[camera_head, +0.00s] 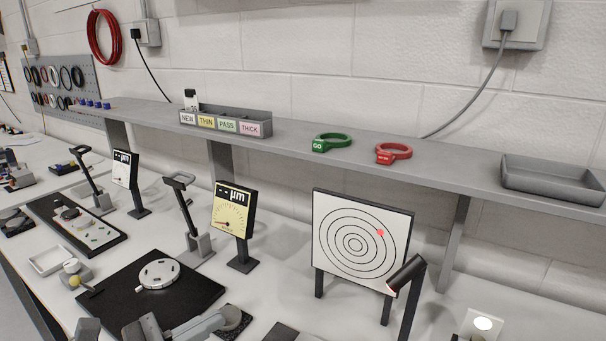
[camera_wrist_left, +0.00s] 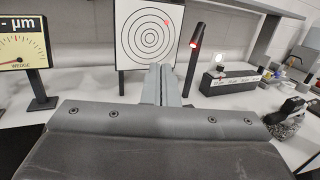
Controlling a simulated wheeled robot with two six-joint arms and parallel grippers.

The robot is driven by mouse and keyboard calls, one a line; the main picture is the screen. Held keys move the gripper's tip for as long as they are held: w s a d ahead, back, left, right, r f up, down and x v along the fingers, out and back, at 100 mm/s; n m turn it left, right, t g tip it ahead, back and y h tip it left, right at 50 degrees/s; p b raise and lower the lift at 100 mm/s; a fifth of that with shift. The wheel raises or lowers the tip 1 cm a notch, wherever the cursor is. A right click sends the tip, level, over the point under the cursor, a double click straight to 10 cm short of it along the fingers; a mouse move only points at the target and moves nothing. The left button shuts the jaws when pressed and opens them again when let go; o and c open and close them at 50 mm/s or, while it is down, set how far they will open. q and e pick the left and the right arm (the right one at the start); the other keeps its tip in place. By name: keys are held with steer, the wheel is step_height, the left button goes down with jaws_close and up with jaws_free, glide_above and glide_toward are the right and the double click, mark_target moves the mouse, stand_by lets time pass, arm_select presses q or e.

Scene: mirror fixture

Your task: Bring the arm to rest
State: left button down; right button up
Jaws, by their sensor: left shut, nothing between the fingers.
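My left gripper (camera_head: 222,318) is at the bottom of the head view, low over the front of the bench, beside a dark fixture plate. Its fingers also show in the left wrist view (camera_wrist_left: 162,84), closed together with nothing between them. They point towards the bench's back, just below the target board (camera_wrist_left: 150,38) and left of the lamp-like pointer (camera_wrist_left: 194,50). The fingers look apart from both. Most of my left arm is cut off by the picture's lower edge. My right gripper is not seen.
The target board (camera_head: 360,240) and pointer (camera_head: 406,275) stand right of my gripper. A black plate with a round mount (camera_head: 158,274) lies to its left, with a yellow dial gauge (camera_head: 233,210) behind. A shelf (camera_head: 285,140) with a labelled tray (camera_head: 226,114) runs along the wall.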

arm_select(q)
steer(key=s+a+r+n+t+y, duration=0.1)
steer(key=a+r+n+t+y, duration=0.35)
steer(key=n, duration=0.65)
steer(key=a+r+n+t+y, duration=0.1)
steer(key=a+n+t+y, duration=0.45)
steer(key=n+t, duration=0.35)
steer(key=s+a+f+n+g+y, duration=0.3)
steer(key=a+f+n+g+y, duration=0.9)
steer(key=n, duration=0.9)
steer(key=s+d+f+n+g+h, duration=0.3)
steer(key=s+f+g, duration=0.2)
steer(key=s+f, duration=0.45)
steer(key=s+d+f+n+g+h, duration=0.4)
steer(key=s+f, duration=0.3)
steer(key=f, duration=0.5)
step_height(320, 180, down, 25)
steer(key=a+m+g+y, duration=0.1)
steer(key=a+g, duration=0.1)
steer(key=s+d+f+g, duration=0.1)
steer(key=s+f, duration=1.3)
steer(key=f, duration=0.1)
steer(key=shift+s, duration=0.15)
